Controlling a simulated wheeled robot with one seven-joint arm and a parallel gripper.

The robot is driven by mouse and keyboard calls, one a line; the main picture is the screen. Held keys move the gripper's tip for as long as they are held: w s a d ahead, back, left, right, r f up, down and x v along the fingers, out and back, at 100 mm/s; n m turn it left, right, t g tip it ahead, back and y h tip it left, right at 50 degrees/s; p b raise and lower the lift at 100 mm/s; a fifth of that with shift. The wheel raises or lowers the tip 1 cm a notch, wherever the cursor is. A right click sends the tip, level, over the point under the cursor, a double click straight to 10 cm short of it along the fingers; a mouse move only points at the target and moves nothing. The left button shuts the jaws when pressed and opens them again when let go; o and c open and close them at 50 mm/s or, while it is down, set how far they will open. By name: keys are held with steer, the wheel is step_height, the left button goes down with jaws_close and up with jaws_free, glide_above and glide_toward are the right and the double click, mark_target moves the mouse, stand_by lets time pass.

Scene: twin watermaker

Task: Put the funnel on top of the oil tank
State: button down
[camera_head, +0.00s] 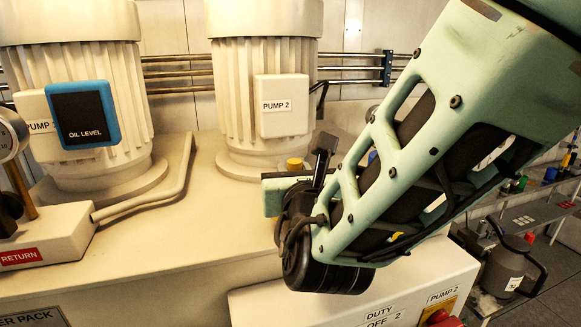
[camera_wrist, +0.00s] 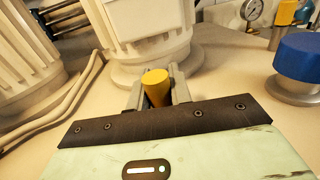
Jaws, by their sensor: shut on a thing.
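My gripper (camera_wrist: 157,97) is shut on a small yellow piece (camera_wrist: 156,80) with a flat round top that narrows downward. I cannot tell if this is the funnel; its lower end is hidden by my gripper. In the head view the yellow piece (camera_head: 295,163) shows just beyond my gripper (camera_head: 288,175). Both are over the cream tank top (camera_head: 225,195), in front of the PUMP 2 motor (camera_head: 265,95). I cannot tell whether the piece touches the tank. No other funnel is clear.
A blue knob on a metal base (camera_wrist: 303,57) stands to the right on the tank top, with a gauge (camera_wrist: 252,10) behind. A bent pipe (camera_head: 150,200) and the OIL LEVEL box (camera_head: 84,114) are left. A dark jug (camera_head: 503,268) stands lower right.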

steer(key=shift+f, duration=0.15)
steer(key=c, duration=1.3)
jaws_free()
steer(key=shift+o, duration=0.2)
steer(key=shift+r, duration=0.3)
steer(key=s+d+b, duration=0.1)
steer(key=s+b, duration=0.2)
steer(key=s, duration=0.9)
steer(key=shift+d+f+b, duration=0.15)
steer(key=shift+d+b, duration=0.1)
steer(key=shift+b, duration=0.1)
